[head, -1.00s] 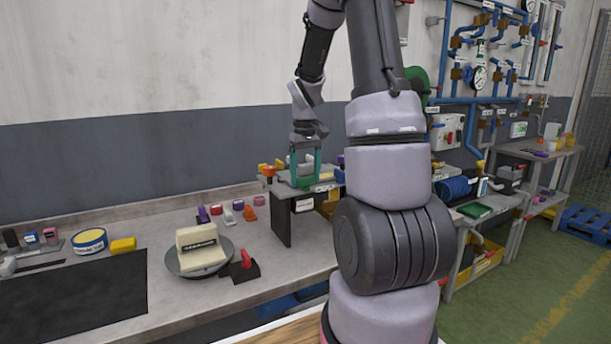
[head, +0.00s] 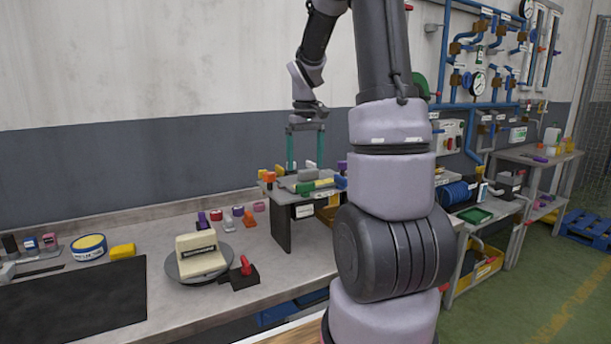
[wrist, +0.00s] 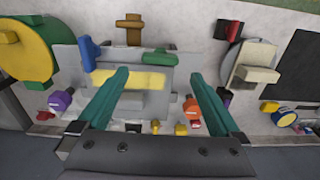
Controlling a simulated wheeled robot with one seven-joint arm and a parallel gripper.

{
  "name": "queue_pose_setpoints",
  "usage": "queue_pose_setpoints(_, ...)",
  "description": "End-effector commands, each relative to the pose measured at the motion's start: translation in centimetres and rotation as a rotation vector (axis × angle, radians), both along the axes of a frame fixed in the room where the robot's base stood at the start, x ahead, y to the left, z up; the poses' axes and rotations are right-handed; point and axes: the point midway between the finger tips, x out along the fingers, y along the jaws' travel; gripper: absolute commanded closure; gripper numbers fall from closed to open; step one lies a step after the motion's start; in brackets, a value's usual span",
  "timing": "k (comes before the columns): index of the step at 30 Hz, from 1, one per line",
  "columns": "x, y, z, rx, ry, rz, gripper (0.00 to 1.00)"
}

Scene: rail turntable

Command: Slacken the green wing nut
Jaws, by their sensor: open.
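The green wing nut (head: 304,188) is at the front edge of the raised fixture plate (head: 285,184) on the workbench. In the wrist view the green wing nut (wrist: 159,57) is beyond my fingertips, near the plate's top edge. My gripper (head: 305,166) is above the plate with its fingers pointing down. It is open, and nothing shows between its teal fingers in the wrist view (wrist: 157,74). The fingertips are apart from the nut. The thread under the nut cannot be made out.
A turntable (head: 186,274) bearing a cream block (head: 201,254) is to the left, beside a red-handled black clamp (head: 240,277). Free air lies above the plate.

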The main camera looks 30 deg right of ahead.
Motion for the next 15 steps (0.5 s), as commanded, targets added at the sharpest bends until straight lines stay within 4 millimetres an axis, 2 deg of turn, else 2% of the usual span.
queue_pose_setpoints(1,0.1,0.0,1.1,-0.002,-0.005,0.0,0.0)
queue_pose_setpoints(6,0.1,0.0,3.5,-0.001,-0.002,0.0,0.0)
queue_pose_setpoints(15,0.0,0.0,4.4,-0.001,0.0,0.001,0.0)
